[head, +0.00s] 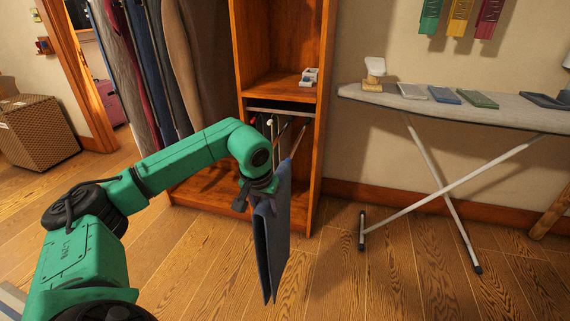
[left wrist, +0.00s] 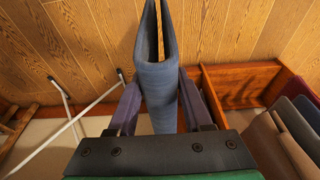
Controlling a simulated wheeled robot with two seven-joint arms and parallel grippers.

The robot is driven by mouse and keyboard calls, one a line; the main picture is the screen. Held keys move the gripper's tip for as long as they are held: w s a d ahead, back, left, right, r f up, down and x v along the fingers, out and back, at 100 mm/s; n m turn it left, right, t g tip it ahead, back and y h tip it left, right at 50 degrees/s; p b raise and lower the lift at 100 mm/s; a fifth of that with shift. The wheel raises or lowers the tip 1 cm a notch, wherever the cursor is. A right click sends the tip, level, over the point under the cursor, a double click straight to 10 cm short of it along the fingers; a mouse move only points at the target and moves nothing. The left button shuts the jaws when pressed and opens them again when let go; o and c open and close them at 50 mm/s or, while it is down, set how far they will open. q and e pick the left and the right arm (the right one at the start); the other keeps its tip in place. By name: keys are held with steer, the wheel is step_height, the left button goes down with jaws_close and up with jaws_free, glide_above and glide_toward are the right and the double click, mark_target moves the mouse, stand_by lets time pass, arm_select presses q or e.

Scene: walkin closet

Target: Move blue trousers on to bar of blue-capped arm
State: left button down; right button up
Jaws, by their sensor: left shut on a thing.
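My left gripper (head: 258,192) is shut on the blue trousers (head: 270,245), which hang folded below it in front of the wooden cabinet. In the left wrist view the two fingers (left wrist: 158,108) press on both sides of the trousers (left wrist: 157,65), whose folded layers show a gap between them. Inside the cabinet, short arms (head: 269,124) stick out under a metal rail. Their cap colours are too small to tell surely, and I cannot make out which is blue. My forearm and the trousers hide part of that compartment. My right gripper is out of view.
The wooden cabinet (head: 327,100) has a shelf above the arms with a small white item (head: 309,77). Hanging garments (head: 170,60) stand at its left. An ironing board (head: 520,112) with crossed legs stands at the right. The floor between is clear.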

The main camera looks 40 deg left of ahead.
arm_select(q)
steer(key=shift+r, duration=0.1)
steer(key=shift+w+r, duration=0.1)
steer(key=shift+w, duration=0.1)
steer(key=shift+w+a+r+p, duration=0.1)
steer(key=shift+w+a+p, duration=0.15)
steer(key=shift+w+p, duration=0.5)
steer(key=w, duration=0.1)
steer(key=w+p, duration=0.1)
steer(key=w+a, duration=0.1)
steer(key=shift+f+p, duration=0.25)
steer(key=shift+p, duration=0.15)
steer(key=w+a+p, duration=0.2)
steer(key=w, duration=0.4)
steer(key=shift+w+a, duration=0.2)
